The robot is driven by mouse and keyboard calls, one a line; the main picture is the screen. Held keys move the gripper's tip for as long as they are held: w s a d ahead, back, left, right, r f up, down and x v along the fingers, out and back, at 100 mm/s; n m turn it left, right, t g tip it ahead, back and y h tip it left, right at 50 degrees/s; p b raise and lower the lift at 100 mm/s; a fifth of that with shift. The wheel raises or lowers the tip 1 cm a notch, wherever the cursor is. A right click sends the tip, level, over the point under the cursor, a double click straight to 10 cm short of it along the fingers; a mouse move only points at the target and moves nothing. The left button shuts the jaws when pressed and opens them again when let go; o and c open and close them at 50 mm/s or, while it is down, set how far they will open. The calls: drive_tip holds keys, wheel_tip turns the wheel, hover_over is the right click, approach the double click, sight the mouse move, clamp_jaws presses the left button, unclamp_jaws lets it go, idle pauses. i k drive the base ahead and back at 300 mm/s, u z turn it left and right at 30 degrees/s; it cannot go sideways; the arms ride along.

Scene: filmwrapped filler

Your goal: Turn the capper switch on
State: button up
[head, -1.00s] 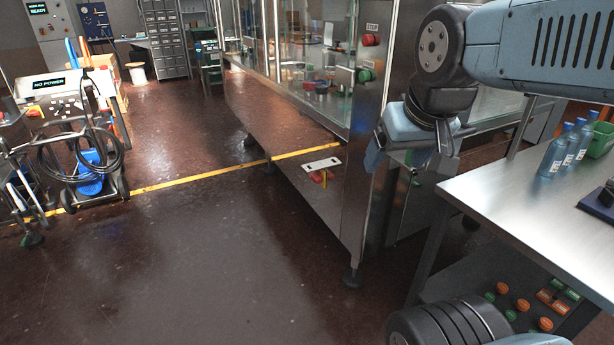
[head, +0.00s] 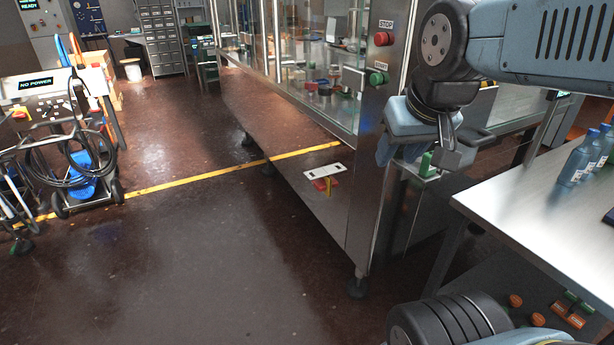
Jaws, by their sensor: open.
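A red rotary switch on a yellow plate (head: 326,185) sits low on the side of the steel glass-fronted machine (head: 310,160), under a white label I cannot read. Another red and yellow switch (head: 20,115) is on a cart with a "NO POWER" display (head: 35,83) at the left. I cannot tell which one belongs to the capper. My gripper (head: 416,162) is open, pointing down in front of the machine's right end, above and to the right of the low switch and apart from it. A green thing shows between its fingers, seemingly behind them.
A red STOP button (head: 381,39) and a green button (head: 376,78) are on the machine's corner post. A steel table (head: 520,195) with blue bottles (head: 578,160) stands close on the right. The dark floor (head: 190,260) ahead is clear, crossed by a yellow line.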

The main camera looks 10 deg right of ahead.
sight(320, 184)
drive_tip(key=u, duration=0.1)
drive_tip(key=i, duration=1)
drive_tip(key=u, duration=0.4)
